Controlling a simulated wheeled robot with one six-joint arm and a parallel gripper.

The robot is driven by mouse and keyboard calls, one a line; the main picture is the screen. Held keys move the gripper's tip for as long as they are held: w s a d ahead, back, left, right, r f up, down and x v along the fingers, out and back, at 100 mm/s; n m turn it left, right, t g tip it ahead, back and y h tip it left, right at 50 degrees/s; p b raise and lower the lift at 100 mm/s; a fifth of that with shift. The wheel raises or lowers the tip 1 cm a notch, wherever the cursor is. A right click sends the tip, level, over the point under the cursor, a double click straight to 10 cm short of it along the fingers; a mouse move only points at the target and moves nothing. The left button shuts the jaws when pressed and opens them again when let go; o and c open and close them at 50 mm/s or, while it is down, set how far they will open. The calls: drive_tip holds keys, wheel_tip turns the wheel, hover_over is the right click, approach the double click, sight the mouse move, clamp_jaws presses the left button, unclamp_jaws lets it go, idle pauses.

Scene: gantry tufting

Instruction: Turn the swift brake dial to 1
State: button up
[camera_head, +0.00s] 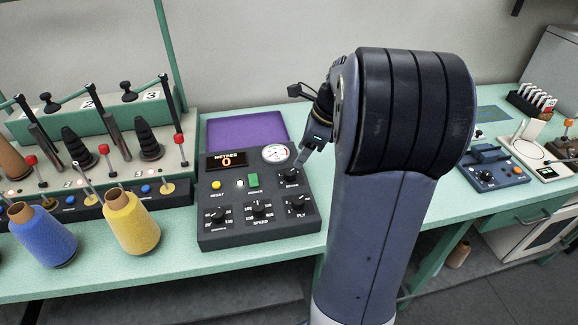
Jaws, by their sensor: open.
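The dark control box (238,236) stands on the green bench, left of my arm. It has several black knobs. An upper right knob (291,174) has a small label below it that is too small to read surely; it may be the brake dial. Its pointer setting cannot be made out. My gripper (302,159) is small in the view, pointing down just above and right of this knob. The jaws are open; whether they touch the knob or stand around it I cannot tell. My arm hides the bench to the right of the box.
The lower row has a left knob (217,214), a speed knob (261,208) and a ply knob (296,203). A green switch (253,181) and a gauge (276,153) are close by. The display (228,161) reads 0. A yellow cone (131,222) stands left of the box.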

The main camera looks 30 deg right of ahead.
sight(290, 172)
drive_tip(key=x, duration=0.7)
drive_tip(key=shift+f, duration=0.1)
drive_tip(key=shift+c, duration=0.5)
drive_tip(key=c, duration=0.9)
